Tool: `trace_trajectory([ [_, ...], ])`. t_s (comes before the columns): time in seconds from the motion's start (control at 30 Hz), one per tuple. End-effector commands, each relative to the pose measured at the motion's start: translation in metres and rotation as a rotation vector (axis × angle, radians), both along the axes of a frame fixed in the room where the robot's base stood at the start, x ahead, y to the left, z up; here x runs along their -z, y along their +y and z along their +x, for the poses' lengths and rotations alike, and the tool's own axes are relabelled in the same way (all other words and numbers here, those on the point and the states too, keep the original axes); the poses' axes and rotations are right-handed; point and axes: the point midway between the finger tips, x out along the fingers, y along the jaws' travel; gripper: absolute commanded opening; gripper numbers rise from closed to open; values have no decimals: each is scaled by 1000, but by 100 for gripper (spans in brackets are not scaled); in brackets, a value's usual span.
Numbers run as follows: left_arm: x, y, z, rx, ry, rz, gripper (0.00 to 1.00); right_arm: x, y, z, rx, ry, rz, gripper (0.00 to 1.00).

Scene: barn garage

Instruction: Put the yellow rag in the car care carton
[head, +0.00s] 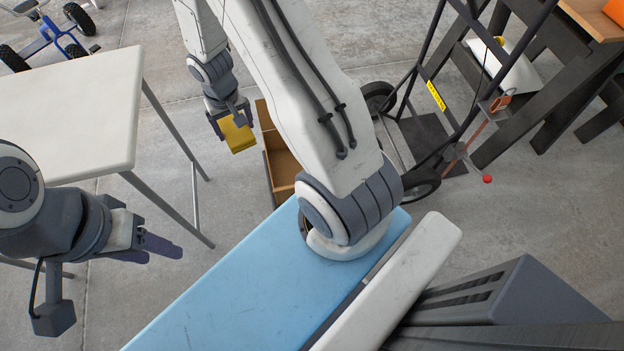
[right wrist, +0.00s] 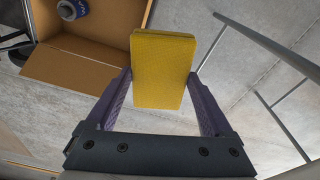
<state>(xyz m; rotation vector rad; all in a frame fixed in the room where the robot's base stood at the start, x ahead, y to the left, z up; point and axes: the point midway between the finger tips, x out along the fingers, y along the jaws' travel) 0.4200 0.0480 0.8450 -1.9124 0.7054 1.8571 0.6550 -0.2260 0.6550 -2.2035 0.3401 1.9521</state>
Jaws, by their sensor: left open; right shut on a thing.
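The yellow rag (head: 238,134) is a thick folded block, held in my right gripper (head: 229,118) above the floor. In the right wrist view the rag (right wrist: 163,70) sits between both fingers of my right gripper (right wrist: 160,95). The open car care carton (head: 281,160) is brown cardboard on the floor, just right of the rag in the head view and partly hidden by my right arm. In the right wrist view the carton (right wrist: 82,68) is at upper left, with a blue can inside. The rag is beside the carton opening. My left gripper (head: 160,248) is open and empty.
A white table (head: 75,115) with thin metal legs stands at left, close to my left arm. A hand truck (head: 430,130) and a dark workbench (head: 545,90) are at the right. A blue wheeled frame (head: 48,35) is at upper left. Bare concrete floor lies between.

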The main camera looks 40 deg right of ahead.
Motion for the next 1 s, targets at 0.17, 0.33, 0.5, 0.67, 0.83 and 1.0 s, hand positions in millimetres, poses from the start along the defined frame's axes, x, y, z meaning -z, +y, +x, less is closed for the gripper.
trace_trajectory([
  [0.17,78,0,0,0,0,0,50,74,-34,0,60,0,2,33],
  [0.33,134,0,0,0,0,0,50,127,-65,-2,111,-1,4,33],
  [0.5,190,0,0,1,0,0,50,179,-96,-7,163,0,7,33],
  [0.67,237,0,0,1,0,0,50,224,-124,-14,209,-3,12,33],
  [0.83,270,0,0,1,0,0,50,254,-144,-20,243,-5,16,33],
  [1.0,283,0,0,1,0,0,50,265,-154,-23,259,-6,19,33],
])
